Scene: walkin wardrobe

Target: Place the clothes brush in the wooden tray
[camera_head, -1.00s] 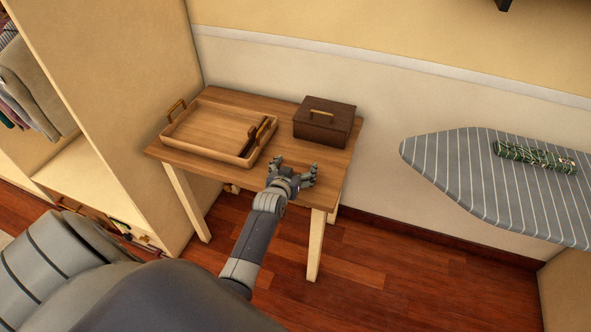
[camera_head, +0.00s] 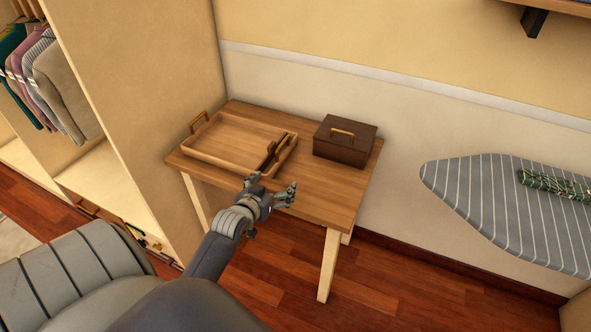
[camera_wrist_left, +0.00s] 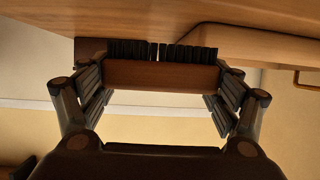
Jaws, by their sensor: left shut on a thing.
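My left gripper (camera_head: 271,184) is over the front edge of the wooden table, just in front of the wooden tray (camera_head: 215,157). In the left wrist view this gripper (camera_wrist_left: 163,72) is shut on the clothes brush (camera_wrist_left: 163,75), a brown wooden block with black bristles, held between the two fingers. That view is upside down, so the bristles face the tabletop. The brush is hard to make out in the head view. The shallow tray has raised handles; part of it also shows in the left wrist view (camera_wrist_left: 262,45). My right gripper is out of view.
A dark, slim item (camera_head: 277,152) is at the tray's right end; I cannot tell what it is. A dark brown lidded box (camera_head: 345,145) stands on the table (camera_head: 325,190) right of the tray. A striped ironing board (camera_head: 500,205) is further right.

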